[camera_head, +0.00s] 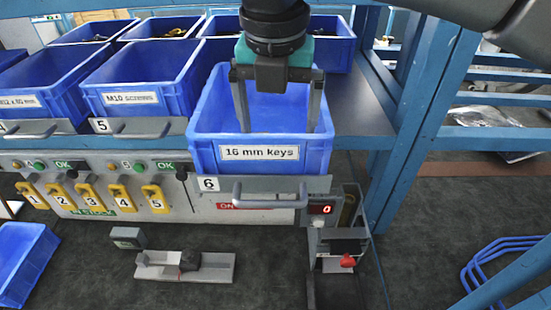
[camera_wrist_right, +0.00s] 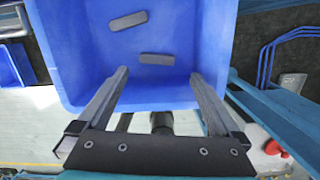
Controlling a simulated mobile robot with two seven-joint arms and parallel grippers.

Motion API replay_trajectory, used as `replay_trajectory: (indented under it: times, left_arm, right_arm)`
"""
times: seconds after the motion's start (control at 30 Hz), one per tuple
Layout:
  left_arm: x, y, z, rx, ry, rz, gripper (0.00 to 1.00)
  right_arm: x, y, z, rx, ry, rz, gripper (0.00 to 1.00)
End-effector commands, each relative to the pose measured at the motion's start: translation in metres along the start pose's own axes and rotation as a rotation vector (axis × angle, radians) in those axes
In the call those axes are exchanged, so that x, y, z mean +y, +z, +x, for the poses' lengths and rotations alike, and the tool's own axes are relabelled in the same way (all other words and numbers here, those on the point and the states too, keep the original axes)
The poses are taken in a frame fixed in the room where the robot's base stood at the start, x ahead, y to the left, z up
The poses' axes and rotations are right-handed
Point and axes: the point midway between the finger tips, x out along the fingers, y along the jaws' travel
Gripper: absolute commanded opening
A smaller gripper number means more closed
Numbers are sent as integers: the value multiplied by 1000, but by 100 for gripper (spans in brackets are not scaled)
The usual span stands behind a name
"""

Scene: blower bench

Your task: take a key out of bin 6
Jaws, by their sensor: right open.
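Bin 6 (camera_head: 260,168) is a blue bin labelled "16 mm keys", pulled forward at the right end of the shelf. It also shows in the right wrist view (camera_wrist_right: 60,50). Two grey keys lie apart on its floor in the wrist view, an upper key (camera_wrist_right: 128,21) and a lower key (camera_wrist_right: 157,59). My right gripper (camera_head: 278,128) is open and points down into bin 6. In the wrist view its two fingers (camera_wrist_right: 158,78) are wide apart with nothing between them, and the lower key appears just beyond the tips. The head view hides the keys. My left gripper is not in view.
Bin 5 (camera_head: 180,92), labelled M10, stands left of bin 6, with more blue bins behind. A blue rack post (camera_head: 415,130) rises on the right. Below are a panel with yellow numbered handles (camera_head: 122,198), a grey fixture (camera_head: 185,265) and a device with a red knob (camera_head: 347,261).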

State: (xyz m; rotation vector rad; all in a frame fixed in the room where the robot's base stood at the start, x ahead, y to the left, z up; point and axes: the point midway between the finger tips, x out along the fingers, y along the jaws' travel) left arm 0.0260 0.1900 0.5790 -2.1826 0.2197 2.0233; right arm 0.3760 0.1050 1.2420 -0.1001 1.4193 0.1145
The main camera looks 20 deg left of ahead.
Motion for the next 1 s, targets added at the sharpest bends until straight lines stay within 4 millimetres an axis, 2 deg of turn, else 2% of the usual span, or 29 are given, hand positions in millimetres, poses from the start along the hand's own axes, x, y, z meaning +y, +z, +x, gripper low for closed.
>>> replay_trajectory:
  times: [0.27, 0.6, 0.8, 0.87, 1.0]
  left_arm:
    - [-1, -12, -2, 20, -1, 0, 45]
    - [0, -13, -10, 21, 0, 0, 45]
    - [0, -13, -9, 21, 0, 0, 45]
    - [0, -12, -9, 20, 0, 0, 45]
    - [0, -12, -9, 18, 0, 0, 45]
  right_arm:
    - [1, 0, 17, 1, 0, -1, 100]
    - [6, -1, 61, 1, 2, -1, 100]
    - [6, -1, 63, 0, 2, -1, 100]
    - [6, -1, 63, 0, 2, -1, 96]
    - [6, -1, 62, 0, 2, -1, 80]
